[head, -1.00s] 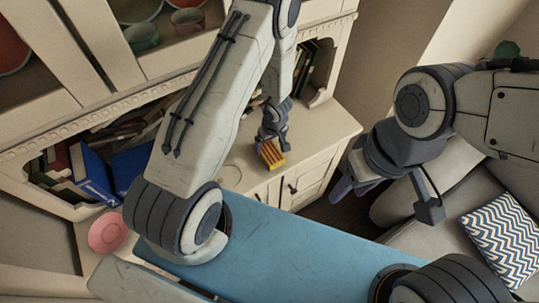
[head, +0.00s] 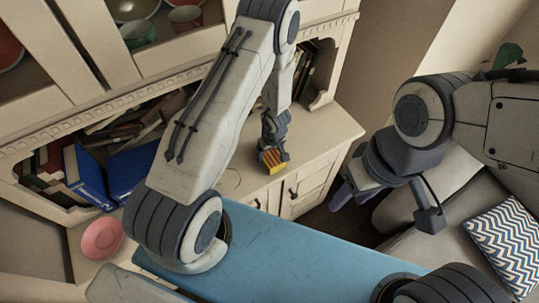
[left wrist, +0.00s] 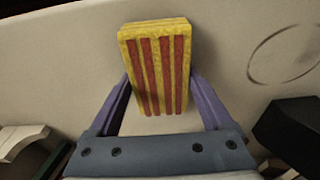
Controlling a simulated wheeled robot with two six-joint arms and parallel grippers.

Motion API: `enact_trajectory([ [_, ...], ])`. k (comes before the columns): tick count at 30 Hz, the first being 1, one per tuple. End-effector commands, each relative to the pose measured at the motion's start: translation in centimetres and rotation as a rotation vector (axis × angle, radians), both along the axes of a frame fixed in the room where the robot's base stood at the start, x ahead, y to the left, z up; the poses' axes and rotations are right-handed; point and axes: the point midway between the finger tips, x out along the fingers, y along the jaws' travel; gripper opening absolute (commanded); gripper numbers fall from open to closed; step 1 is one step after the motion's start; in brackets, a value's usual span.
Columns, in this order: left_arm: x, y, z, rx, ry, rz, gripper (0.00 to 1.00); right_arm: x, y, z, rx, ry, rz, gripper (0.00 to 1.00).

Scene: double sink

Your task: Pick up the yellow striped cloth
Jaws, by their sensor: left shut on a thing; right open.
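The yellow cloth with red stripes (head: 275,168) shows as a small block-shaped bundle over the cream cabinet top. My left gripper (head: 272,151) is shut on it. In the left wrist view the cloth (left wrist: 158,65) stands between the two purple fingers of my left gripper (left wrist: 161,88), its striped face toward the camera and its top end beyond the fingertips. I cannot tell whether its underside touches the cabinet top.
The cabinet top (head: 325,135) is mostly bare. Shelves behind hold books, including a blue one (head: 88,175). A pink plate (head: 101,239) stands at lower left. A sofa with a zigzag cushion (head: 508,245) is at right.

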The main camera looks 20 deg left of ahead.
Motion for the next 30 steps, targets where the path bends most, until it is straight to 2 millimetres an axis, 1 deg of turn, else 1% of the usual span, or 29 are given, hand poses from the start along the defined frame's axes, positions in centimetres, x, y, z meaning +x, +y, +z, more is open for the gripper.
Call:
enact_trajectory([
  [4,0.0,0.0,0.6,0.0,0.0,0.001,0.31,0.0,0.0,0.4,0.0,0.0,0.0,0.5],
  [7,0.0,0.0,1.6,0.0,-0.002,0.001,0.31,0.0,0.0,1.1,0.0,0.0,0.001,0.5],
  [13,0.1,0.0,4.9,-0.001,-0.002,0.002,0.31,0.0,0.0,3.5,0.0,0.0,0.004,0.5],
  [15,-0.4,-1.6,5.3,-0.001,-0.001,-0.007,0.31,0.0,0.0,3.4,0.0,0.0,0.004,0.5],
  [17,-0.8,-3.0,6.3,0.0,-0.001,-0.008,0.31,0.0,0.0,3.9,0.0,0.0,0.005,0.5],
  [21,-1.7,-6.2,8.5,0.0,-0.001,-0.008,0.31,0.0,0.0,5.6,0.0,-0.001,0.008,0.5],
  [24,-2.2,-8.1,9.6,0.0,0.0,-0.006,0.31,0.0,0.0,6.7,0.0,-0.001,0.009,0.5],
  [27,-2.7,-9.6,10.4,0.0,0.0,-0.005,0.31,0.0,0.0,7.6,0.0,-0.001,0.011,0.5],
  [30,-2.9,-10.6,10.9,0.0,0.0,-0.002,0.31,0.0,0.0,8.1,0.0,-0.001,0.011,0.5],
])
